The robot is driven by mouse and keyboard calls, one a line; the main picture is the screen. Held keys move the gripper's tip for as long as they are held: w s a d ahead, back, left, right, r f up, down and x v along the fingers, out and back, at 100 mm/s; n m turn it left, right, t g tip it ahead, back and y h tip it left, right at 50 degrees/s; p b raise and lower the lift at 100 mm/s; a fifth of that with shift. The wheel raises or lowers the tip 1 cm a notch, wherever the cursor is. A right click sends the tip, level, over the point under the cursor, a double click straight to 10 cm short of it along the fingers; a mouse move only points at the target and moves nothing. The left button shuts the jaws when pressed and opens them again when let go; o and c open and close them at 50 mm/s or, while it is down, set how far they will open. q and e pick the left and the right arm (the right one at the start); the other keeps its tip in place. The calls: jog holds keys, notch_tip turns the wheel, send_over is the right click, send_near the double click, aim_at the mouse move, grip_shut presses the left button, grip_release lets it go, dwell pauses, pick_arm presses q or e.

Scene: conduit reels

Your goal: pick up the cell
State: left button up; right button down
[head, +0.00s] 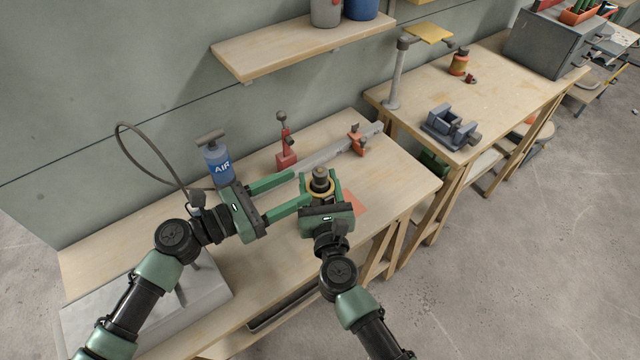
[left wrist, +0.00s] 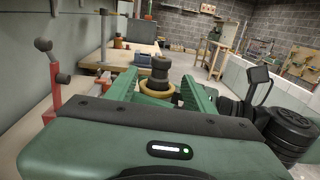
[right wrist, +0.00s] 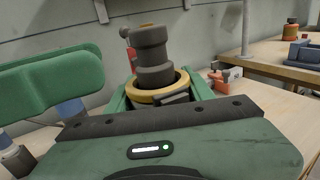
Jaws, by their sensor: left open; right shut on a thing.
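The cell, as I take it, is a dark grey stepped cylinder (head: 320,177) with a yellow ring round its lower part. It stands upright above the near workbench. My right gripper (head: 320,186) is shut on it around the ring; the right wrist view shows the cell (right wrist: 152,58) rising between the fingers. My left gripper (head: 299,187) is open, coming from the left, its fingertips close to the cell. In the left wrist view the cell (left wrist: 158,75) shows between and beyond the open fingers. I cannot tell whether the left fingers touch it. The cell's bottom is hidden.
A blue AIR pump (head: 217,165) with a hose, a red stand (head: 285,145) and a grey bar with an orange clamp (head: 356,143) are behind the grippers. An orange-red sheet (head: 354,203) lies right of the cell. A shelf (head: 300,48) overhangs the back. The bench's right end is clear.

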aim_at(314, 177)
pick_arm(q)
jog(key=x, duration=0.7)
jog(key=shift+d+r, duration=0.1)
jog(key=shift+r, duration=0.1)
grip_shut()
